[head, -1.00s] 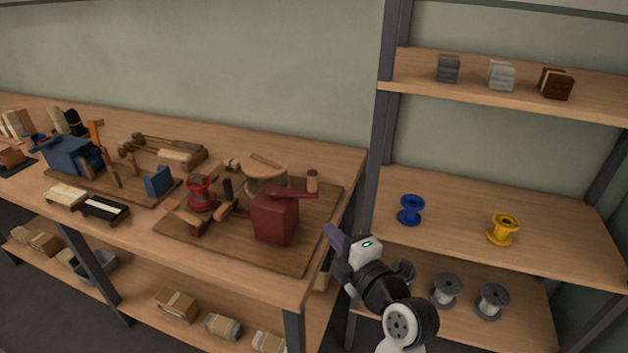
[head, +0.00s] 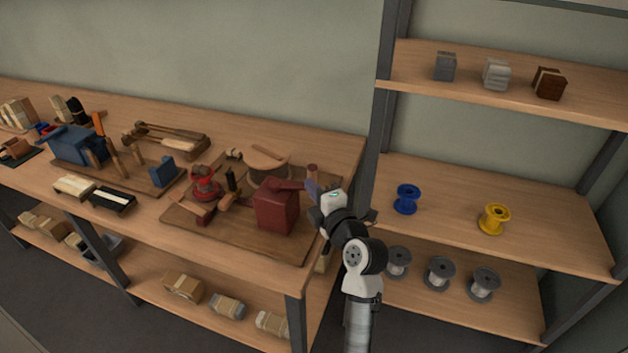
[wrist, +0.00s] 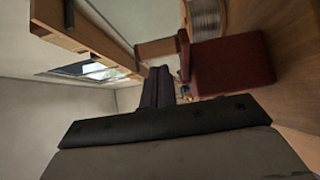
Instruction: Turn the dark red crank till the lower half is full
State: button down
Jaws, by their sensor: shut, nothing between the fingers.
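The dark red machine block (head: 275,212) stands at the right of a wooden board on the bench. Its dark red crank arm (head: 287,187) lies across the top, with an upright brown handle (head: 312,171) at its right end. In the wrist view the block (wrist: 232,62), crank arm (wrist: 184,55) and handle (wrist: 157,47) show beyond the fingertips. My gripper (head: 312,188) is shut and empty, just right of the block and close to the handle. I cannot tell whether it touches.
A red spool (head: 204,182) and small wooden parts share the board (head: 240,238). A blue machine (head: 77,145) stands at the left. A shelf post (head: 380,110) rises behind my arm, and shelves on the right hold blue (head: 406,199) and yellow (head: 494,219) spools.

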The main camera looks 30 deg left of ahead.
jog(key=shift+w, duration=0.3)
jog(key=shift+w+f+b, duration=0.1)
jog(key=shift+f+b, duration=0.05)
jog(key=shift+b, duration=0.45)
jog(key=shift+w+a+n+g+y+b, duration=0.2)
jog(key=shift+w+n+g+y+b, duration=0.55)
jog(key=shift+b, duration=2.05)
jog(key=shift+w+a+n+g+y+b, duration=0.25)
jog(key=shift+w+n+g+b, duration=0.9)
jog(key=shift+b, duration=1.6)
jog(key=shift+w+a+n+g+y+b, duration=0.2)
jog(key=shift+w+n+g+y+b, duration=0.3)
jog(key=shift+g+b, duration=1.55)
jog(key=shift+w+t+b, duration=0.2)
jog(key=shift+t+b, duration=0.55)
jog(key=shift+b, duration=0.1)
jog(key=shift+s, duration=0.15)
